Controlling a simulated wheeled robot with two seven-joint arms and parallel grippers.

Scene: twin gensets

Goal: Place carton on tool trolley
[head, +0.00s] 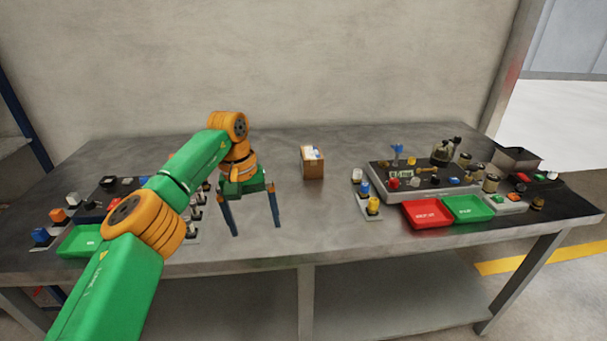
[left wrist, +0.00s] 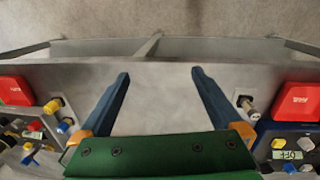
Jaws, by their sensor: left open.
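A small brown carton (head: 312,168) stands upright on the metal workbench (head: 330,225), near its middle and toward the back. White and blue items show at its top. My left gripper (head: 256,229) points down over the bench, to the left of the carton and nearer the front edge. Its two blue fingers are spread with nothing between them. In the left wrist view, the open left gripper (left wrist: 161,73) is above bare bench near an edge, and no carton shows there. I see no tool trolley. My right gripper is not in view.
A grey panel (head: 378,171) with knobs, a red tray (head: 428,213) and a green tray (head: 468,208) occupy the bench's right side. Another green tray (head: 80,240) and several small coloured parts are at left. The bench around the carton is clear.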

